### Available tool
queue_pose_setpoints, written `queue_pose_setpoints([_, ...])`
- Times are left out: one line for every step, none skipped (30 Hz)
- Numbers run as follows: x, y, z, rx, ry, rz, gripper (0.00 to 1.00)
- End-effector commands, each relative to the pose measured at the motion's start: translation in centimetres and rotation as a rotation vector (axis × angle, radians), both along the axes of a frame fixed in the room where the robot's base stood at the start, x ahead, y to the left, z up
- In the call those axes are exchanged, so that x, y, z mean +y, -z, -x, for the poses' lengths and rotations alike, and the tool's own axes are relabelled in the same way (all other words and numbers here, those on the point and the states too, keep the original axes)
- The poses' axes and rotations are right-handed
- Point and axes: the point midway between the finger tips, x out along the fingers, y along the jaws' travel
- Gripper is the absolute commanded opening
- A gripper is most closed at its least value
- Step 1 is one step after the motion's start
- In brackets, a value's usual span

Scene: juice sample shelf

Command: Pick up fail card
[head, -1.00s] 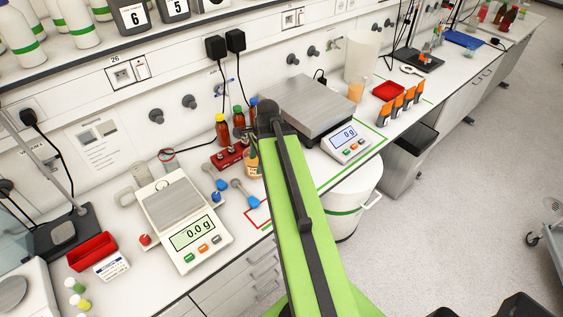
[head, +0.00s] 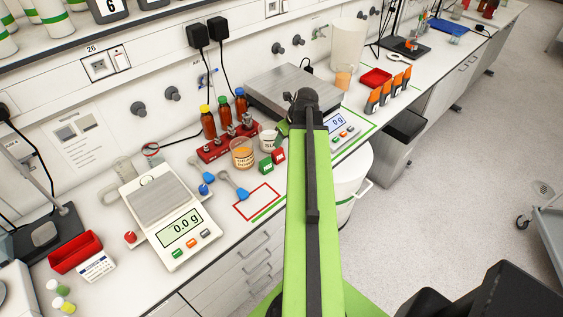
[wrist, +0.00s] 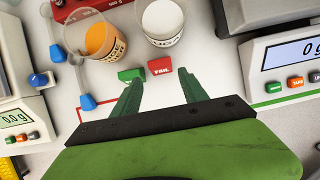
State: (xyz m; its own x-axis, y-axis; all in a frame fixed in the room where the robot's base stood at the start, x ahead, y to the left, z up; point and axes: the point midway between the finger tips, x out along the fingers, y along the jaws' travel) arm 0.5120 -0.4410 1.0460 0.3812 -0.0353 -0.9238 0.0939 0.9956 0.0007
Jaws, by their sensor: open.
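The red fail card (wrist: 160,68) stands on the white bench, its label reading FAIL, just beyond my fingertips in the wrist view. In the head view it is a small red block (head: 278,155) left of my arm. A green card (wrist: 131,74) stands beside it on the left, also seen in the head view (head: 266,167). My gripper (wrist: 160,85) is open and empty, its two green fingers apart. The fail card shows between the fingertip lines, with the green card close to the left finger. In the head view my arm hides most of the gripper.
Balances flank the space, one left (head: 165,220) and one right (head: 296,92). Blue-ended scoops (head: 235,186) lie left.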

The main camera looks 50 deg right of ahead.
Motion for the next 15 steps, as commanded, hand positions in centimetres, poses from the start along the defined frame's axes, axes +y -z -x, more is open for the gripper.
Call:
queue_pose_setpoints([-0.1, 2.2, -0.5, 0.000, -0.001, 0.000, 0.51])
queue_pose_setpoints([-0.2, 2.9, -0.8, 0.000, -0.001, 0.000, 0.51])
queue_pose_setpoints([-0.2, 3.6, -1.1, 0.000, -0.001, 0.000, 0.51])
queue_pose_setpoints([-0.2, 4.1, -1.4, 0.000, -0.001, 0.000, 0.51])
queue_pose_setpoints([-0.3, 4.5, -1.5, 0.000, -0.001, 0.000, 0.51])
queue_pose_setpoints([-0.3, 4.8, -1.7, 0.000, -0.001, 0.000, 0.51])
queue_pose_setpoints([-0.3, 4.9, -1.8, 0.000, 0.000, 0.000, 0.51])
queue_pose_setpoints([-0.2, 4.9, -1.9, 0.000, 0.000, 0.000, 0.51])
queue_pose_setpoints([-0.2, 4.8, -1.9, 0.000, 0.000, 0.000, 0.51])
queue_pose_setpoints([-0.2, 4.7, -1.9, 0.000, 0.000, 0.000, 0.51])
queue_pose_setpoints([-0.2, 4.6, -1.9, 0.000, 0.000, 0.001, 0.51])
queue_pose_setpoints([-0.2, 4.7, -1.9, 0.000, 0.000, 0.001, 0.51])
queue_pose_setpoints([-0.3, 4.9, -2.0, 0.000, 0.000, 0.001, 0.51])
queue_pose_setpoints([-0.3, 5.2, -2.1, 0.000, 0.000, 0.001, 0.51])
queue_pose_setpoints([-0.3, 5.8, -2.3, 0.000, 0.000, 0.000, 0.51])
